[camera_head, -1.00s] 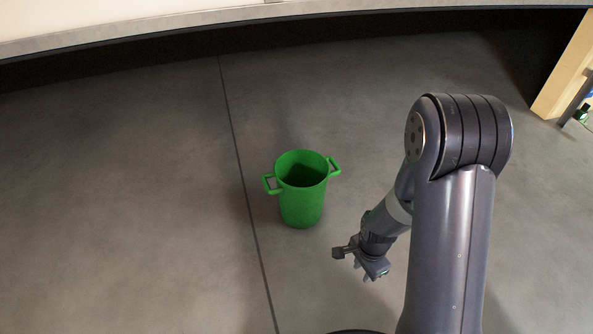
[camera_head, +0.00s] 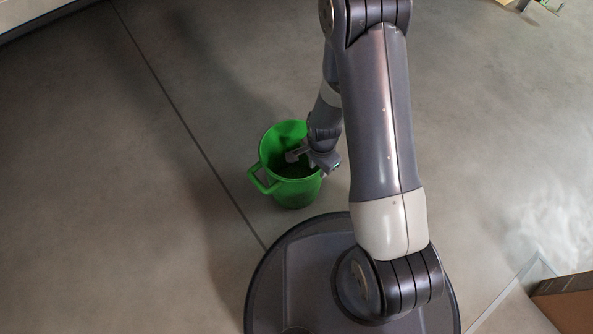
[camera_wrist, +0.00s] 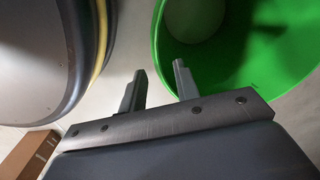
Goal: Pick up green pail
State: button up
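The green pail (camera_head: 287,196) stands upright on the grey floor, just in front of my round base. Its left handle shows; the other handle is hidden behind my arm. My gripper (camera_head: 318,160) is at the right side of the pail's rim and partly covers it. In the wrist view the pail (camera_wrist: 167,45) fills the upper right, seen into its empty inside. Whether either touches the pail I cannot tell.
A brown box (camera_head: 566,303) is on the floor at the lower right. Small items (camera_head: 540,8) lie at the top right edge. A pale ledge (camera_head: 35,18) runs along the top left. The floor left of the pail is clear.

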aim_at(317, 171)
jog(key=f, duration=0.1)
jog(key=f+b, duration=0.2)
jog(key=f, duration=0.1)
jog(key=shift+w+a+f, duration=0.1)
jog(key=shift+w, duration=0.2)
grip_shut()
dwell(1.1)
